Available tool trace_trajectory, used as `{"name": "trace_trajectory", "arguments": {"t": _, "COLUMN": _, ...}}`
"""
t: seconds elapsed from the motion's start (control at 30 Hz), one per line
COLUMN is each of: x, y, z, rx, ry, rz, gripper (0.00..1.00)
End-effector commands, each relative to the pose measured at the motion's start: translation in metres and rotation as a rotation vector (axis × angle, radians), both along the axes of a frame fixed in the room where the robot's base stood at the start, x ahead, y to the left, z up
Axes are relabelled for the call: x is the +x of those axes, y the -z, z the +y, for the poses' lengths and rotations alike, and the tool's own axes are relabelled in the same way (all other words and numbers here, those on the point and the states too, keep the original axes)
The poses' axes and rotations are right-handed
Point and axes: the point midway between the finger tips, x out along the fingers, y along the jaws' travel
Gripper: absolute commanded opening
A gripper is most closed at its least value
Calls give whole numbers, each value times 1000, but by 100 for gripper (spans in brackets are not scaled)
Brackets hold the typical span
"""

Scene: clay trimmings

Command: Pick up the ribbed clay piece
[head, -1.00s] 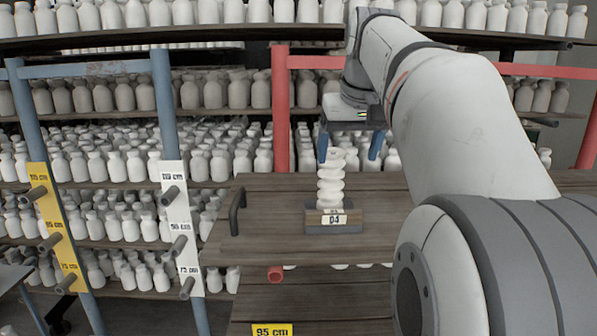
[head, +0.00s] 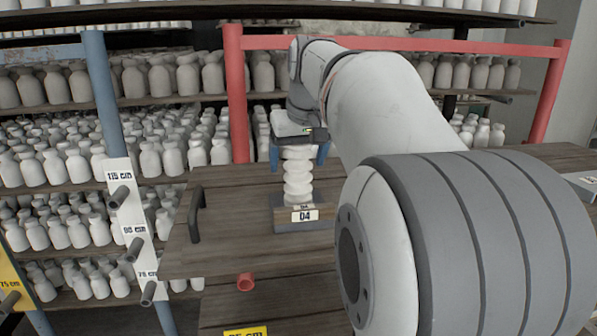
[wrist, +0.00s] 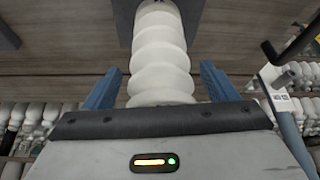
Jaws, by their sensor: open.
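The ribbed clay piece (head: 298,175) is white and stands upright on a small grey block with a wooden front and a label reading 04 (head: 304,215), on a wooden board. My gripper (head: 298,155) is open over the top of the piece, with one blue finger on each side of it. In the wrist view the ribbed piece (wrist: 160,55) runs up the picture between the two blue fingers (wrist: 162,88), with a gap on both sides. The top end of the piece is hidden behind the gripper body.
The wooden board (head: 225,245) has a dark handle (head: 195,214) at its left edge. A red frame post (head: 237,95) and a blue post (head: 103,85) stand behind and to the left. Shelves crowded with white bottles fill the back. The board around the block is clear.

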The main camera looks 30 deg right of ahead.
Motion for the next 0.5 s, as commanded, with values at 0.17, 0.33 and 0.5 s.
{"name": "trace_trajectory", "arguments": {"t": 0.17, "x": 2, "y": 4, "z": 0, "rx": -1, "ry": -2, "rz": -1, "gripper": 79}}
{"name": "trace_trajectory", "arguments": {"t": 0.33, "x": 2, "y": 4, "z": 1, "rx": 0, "ry": -2, "rz": -1, "gripper": 74}}
{"name": "trace_trajectory", "arguments": {"t": 0.5, "x": 2, "y": 3, "z": 1, "rx": 0, "ry": -2, "rz": -1, "gripper": 60}}
